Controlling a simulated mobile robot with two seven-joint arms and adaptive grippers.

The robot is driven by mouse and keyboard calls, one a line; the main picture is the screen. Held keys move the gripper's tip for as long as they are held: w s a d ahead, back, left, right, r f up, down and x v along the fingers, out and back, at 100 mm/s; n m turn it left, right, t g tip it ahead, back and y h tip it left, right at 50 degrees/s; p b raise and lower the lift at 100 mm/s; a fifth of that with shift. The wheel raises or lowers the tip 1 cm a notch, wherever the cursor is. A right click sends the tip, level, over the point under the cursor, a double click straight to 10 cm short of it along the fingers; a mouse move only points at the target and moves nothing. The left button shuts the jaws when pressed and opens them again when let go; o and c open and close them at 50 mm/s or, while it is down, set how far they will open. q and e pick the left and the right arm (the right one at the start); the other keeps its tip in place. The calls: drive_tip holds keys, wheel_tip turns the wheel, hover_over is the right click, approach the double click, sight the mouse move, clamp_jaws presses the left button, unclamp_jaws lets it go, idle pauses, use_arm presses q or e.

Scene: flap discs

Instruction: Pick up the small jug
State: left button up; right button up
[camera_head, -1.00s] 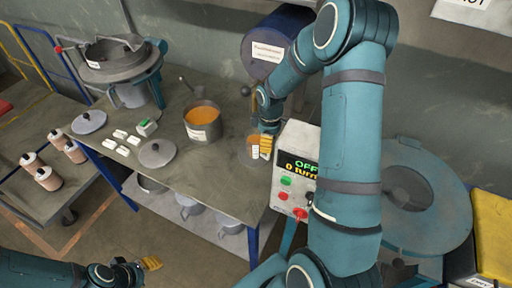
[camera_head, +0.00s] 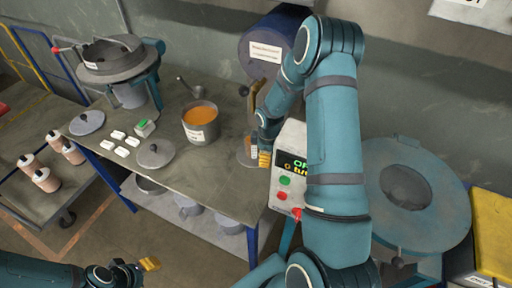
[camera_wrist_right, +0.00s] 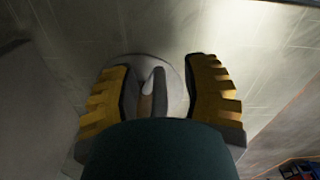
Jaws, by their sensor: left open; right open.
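The small jug appears to be the round, light grey vessel (camera_wrist_right: 174,88) between my right fingers in the right wrist view, seen from above with an upright part in the middle. In the head view a pale round edge (camera_head: 244,159) shows beside my right gripper (camera_head: 261,157), at the table's right end; the gripper hides most of it. My right gripper (camera_wrist_right: 165,95) is open, one yellow finger on each side of the vessel; I cannot tell whether they touch it. My left gripper (camera_head: 149,265) is open and empty at the bottom left, away from the table.
A control box (camera_head: 290,170) stands close right of my right gripper. Grey jugs (camera_head: 188,207) sit on the lower shelf.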

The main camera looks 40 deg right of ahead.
clamp_jaws()
drive_tip(key=shift+r, duration=0.1)
